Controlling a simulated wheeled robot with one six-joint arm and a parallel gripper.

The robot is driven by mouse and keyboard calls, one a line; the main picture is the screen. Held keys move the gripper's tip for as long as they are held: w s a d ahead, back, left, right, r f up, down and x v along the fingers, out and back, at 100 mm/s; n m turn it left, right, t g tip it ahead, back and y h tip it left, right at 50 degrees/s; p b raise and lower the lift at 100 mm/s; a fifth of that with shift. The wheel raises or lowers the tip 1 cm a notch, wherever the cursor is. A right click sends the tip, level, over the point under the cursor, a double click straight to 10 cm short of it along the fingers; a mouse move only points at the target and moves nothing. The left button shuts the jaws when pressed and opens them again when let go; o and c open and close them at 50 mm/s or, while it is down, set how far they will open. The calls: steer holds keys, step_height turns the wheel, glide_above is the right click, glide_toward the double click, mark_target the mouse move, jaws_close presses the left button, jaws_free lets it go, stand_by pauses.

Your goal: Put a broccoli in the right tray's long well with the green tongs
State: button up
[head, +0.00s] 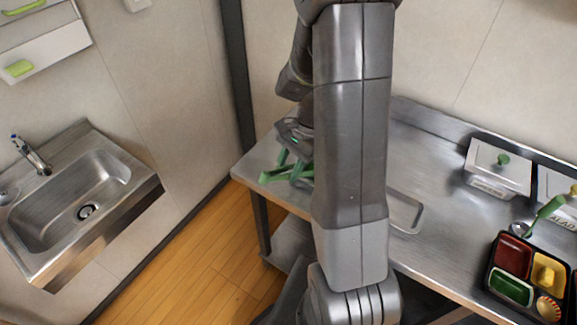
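My gripper (291,135) is at the left end of the steel counter, partly hidden behind my own arm. The green tongs (292,171) are at its fingers, and it appears shut on them. They look splayed, with their right part hidden by my arm. A black tray (492,262) sits at the right edge of the counter, cut off by the picture.
A green-handled spoon (545,212) lies by the black tray. A shallow rectangular outline (405,212) marks the counter. A sink (75,200) is at left.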

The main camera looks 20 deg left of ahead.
jaws_close()
steer(key=shift+r, duration=0.1)
step_height(320, 180, up, 10)
steer(key=p, duration=0.8)
